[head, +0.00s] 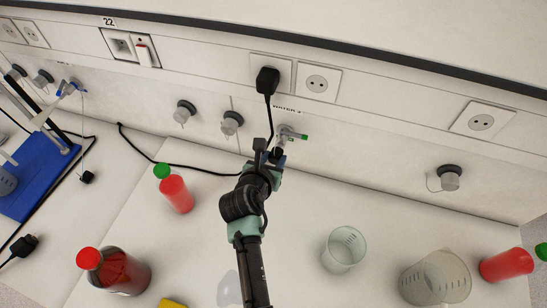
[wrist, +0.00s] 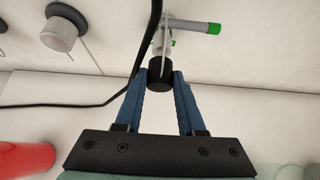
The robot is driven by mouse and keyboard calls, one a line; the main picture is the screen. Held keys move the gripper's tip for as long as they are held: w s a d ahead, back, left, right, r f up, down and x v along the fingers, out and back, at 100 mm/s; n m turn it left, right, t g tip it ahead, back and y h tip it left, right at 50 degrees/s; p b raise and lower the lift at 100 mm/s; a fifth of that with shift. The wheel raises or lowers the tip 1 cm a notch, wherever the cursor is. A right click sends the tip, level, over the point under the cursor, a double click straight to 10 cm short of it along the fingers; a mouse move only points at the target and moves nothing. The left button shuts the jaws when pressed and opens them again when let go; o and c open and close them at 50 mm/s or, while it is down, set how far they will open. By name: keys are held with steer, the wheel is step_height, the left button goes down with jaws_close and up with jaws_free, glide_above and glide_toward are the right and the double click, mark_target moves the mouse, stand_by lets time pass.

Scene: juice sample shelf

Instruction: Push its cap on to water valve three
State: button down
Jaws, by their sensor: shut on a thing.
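The water valve (head: 289,135), pale with a green-tipped handle, sticks out from the wall panel under a "WATER" label whose number I cannot read clearly. It also shows at the top of the wrist view (wrist: 205,28). My gripper (head: 270,153) is at the valve's outlet. In the wrist view, its blue fingers (wrist: 161,76) are shut on a short black cap (wrist: 160,73). The cap lines up with the valve's outlet and overlaps it in the picture; I cannot tell how far on it is. In the head view, my gripper largely hides the cap.
A black plug (head: 267,80) hangs its cable close beside my gripper; the cable also shows in the wrist view (wrist: 146,45). Red bottles (head: 175,194) (head: 122,272), a beaker (head: 343,250) and a jug (head: 436,279) stand on the bench. Other outlets (head: 231,123) line the wall.

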steer(key=shift+w+d, duration=0.2)
steer(key=shift+w, duration=0.4)
steer(key=shift+c, duration=2.2)
jaws_free()
steer(key=shift+s, duration=0.1)
steer(key=b+v, duration=0.2)
steer(key=v, duration=1.1)
